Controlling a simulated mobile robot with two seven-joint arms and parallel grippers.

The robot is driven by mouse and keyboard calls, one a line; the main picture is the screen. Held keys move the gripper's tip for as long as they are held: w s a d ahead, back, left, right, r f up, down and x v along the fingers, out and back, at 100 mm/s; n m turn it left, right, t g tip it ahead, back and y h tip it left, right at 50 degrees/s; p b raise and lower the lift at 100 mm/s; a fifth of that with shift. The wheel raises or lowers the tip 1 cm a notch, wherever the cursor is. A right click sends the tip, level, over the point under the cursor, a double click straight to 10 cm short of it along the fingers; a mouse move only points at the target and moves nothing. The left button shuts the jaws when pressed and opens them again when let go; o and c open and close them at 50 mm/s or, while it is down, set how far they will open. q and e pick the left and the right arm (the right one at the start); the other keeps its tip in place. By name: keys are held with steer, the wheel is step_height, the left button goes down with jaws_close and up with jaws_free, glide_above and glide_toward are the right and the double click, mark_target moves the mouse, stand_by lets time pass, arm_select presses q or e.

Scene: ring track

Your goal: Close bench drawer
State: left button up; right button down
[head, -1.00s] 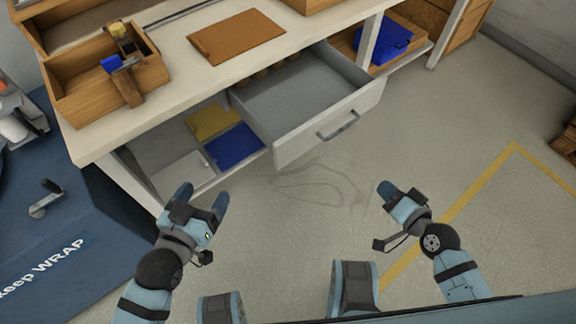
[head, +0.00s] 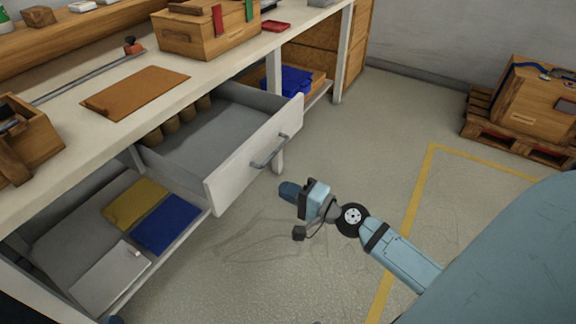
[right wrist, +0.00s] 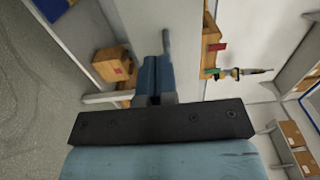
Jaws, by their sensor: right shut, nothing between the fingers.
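The bench drawer (head: 258,150) is pulled out from under the bench top, its grey inside showing. Its pale front panel carries a grey bar handle (head: 269,152). My right gripper (head: 288,191) is shut and empty in the head view, in front of the drawer and just right of and below the handle in the picture; a gap shows between them. In the right wrist view its blue fingers (right wrist: 154,78) are together, with a pale panel and a grey bar close by. I cannot make out my left gripper.
The bench top (head: 75,130) holds a brown board (head: 136,92) and wooden boxes. Below the drawer, a shelf (head: 60,225) holds yellow and blue items. A crate on a pallet (head: 520,138) stands at the right. The floor before the drawer is clear.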

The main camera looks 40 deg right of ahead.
mark_target(244, 172)
steer(key=p+x, duration=0.1)
steer(key=x, duration=0.8)
steer(key=shift+w+a, duration=0.1)
steer(key=shift+w, duration=0.1)
steer(key=shift+w+a, duration=0.2)
steer(key=shift+w, duration=0.15)
arm_select(q)
steer(key=f, duration=0.1)
steer(key=a+f+g+y, duration=0.1)
steer(key=shift+f, duration=0.35)
arm_select(e)
steer(key=shift+w, duration=0.15)
